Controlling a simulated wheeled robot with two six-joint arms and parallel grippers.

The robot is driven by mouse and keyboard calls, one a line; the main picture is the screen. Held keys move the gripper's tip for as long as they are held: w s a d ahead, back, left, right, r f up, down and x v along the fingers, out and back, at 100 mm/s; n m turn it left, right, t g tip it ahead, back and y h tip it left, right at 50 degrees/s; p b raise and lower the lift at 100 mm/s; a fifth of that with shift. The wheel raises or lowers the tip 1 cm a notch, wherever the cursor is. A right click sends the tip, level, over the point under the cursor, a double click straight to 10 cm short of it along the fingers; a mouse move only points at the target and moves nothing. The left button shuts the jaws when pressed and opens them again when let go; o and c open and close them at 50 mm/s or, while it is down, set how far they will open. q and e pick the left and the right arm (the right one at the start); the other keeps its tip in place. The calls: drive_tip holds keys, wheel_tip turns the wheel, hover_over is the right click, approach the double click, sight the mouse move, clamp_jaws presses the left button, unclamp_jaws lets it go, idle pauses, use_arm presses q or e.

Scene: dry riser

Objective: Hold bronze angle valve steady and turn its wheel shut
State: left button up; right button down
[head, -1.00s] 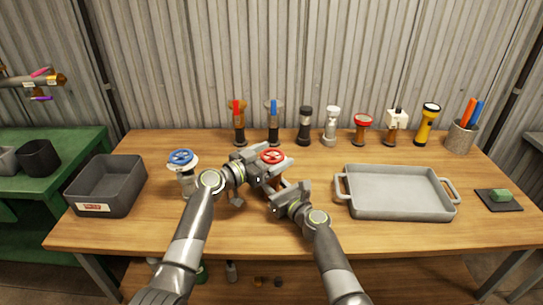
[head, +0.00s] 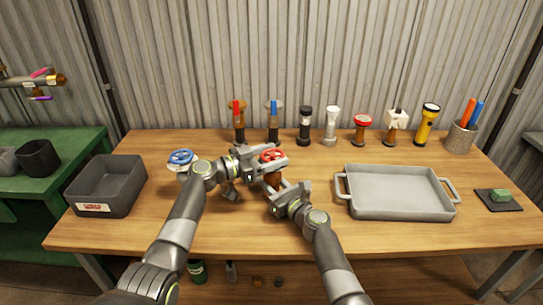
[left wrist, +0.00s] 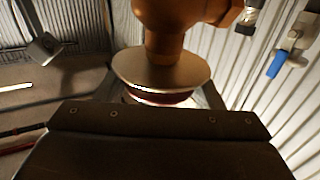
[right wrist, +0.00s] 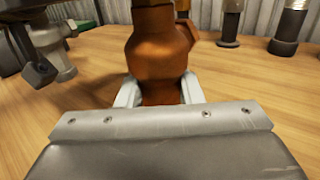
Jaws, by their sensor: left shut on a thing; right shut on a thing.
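The bronze angle valve with its red handwheel (head: 272,155) stands upright near the middle of the table, partly hidden by my grippers. My left gripper (head: 273,159) is shut on the red wheel from the left. In the left wrist view the wheel's dark red rim (left wrist: 160,97) sits between the fingers, with the bronze body (left wrist: 185,20) beyond it. My right gripper (head: 270,188) is lower and shut on the valve's body. In the right wrist view the bronze body (right wrist: 160,60) stands between the two pale fingertips.
A blue-wheeled valve (head: 181,158) stands close behind my left arm. A dark bin (head: 107,188) is at the left and a grey tray (head: 398,190) at the right. Several fittings and a yellow flashlight (head: 427,124) line the back. Table space in front is clear.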

sight(271, 155)
use_arm(q)
drive_tip(key=shift+f+m+g+h, duration=0.1)
drive_tip(key=shift+m+g+h, duration=0.5)
drive_tip(key=shift+m+g, duration=0.65)
drive_tip(key=shift+n+g, duration=0.25)
drive_tip(key=o, duration=1)
drive_tip(key=shift+c, duration=0.2)
wheel_tip(271, 155, up, 10)
drive_tip(key=shift+r, duration=0.1)
drive_tip(key=shift+a, duration=0.1)
